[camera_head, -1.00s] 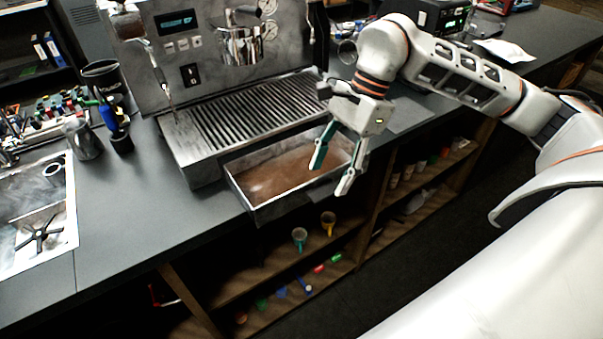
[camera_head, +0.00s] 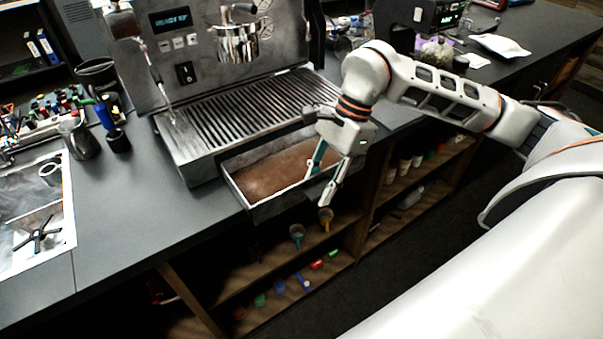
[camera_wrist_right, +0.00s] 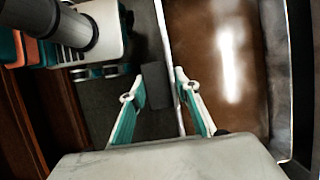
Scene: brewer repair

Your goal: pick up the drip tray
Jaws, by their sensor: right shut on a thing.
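The drip tray (camera_head: 240,200) is a metal box with brown contents, pulled partly out from under the brewer (camera_head: 215,75). Its front end sticks out past the counter edge. My right gripper (camera_head: 318,188) is at the tray's right front wall, one finger inside the tray and one outside. In the right wrist view the fingers (camera_wrist_right: 160,85) straddle the tray wall, and the brown inside of the tray (camera_wrist_right: 215,60) lies to the right. The right gripper is shut on the tray's wall. My left gripper is not in view.
The grille (camera_head: 255,108) of the brewer lies just above the tray. Open shelves (camera_head: 270,270) with small cups are below the counter. A sink (camera_head: 35,215) and a metal pitcher (camera_head: 78,138) are at the left. The counter (camera_head: 140,205) left of the tray is clear.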

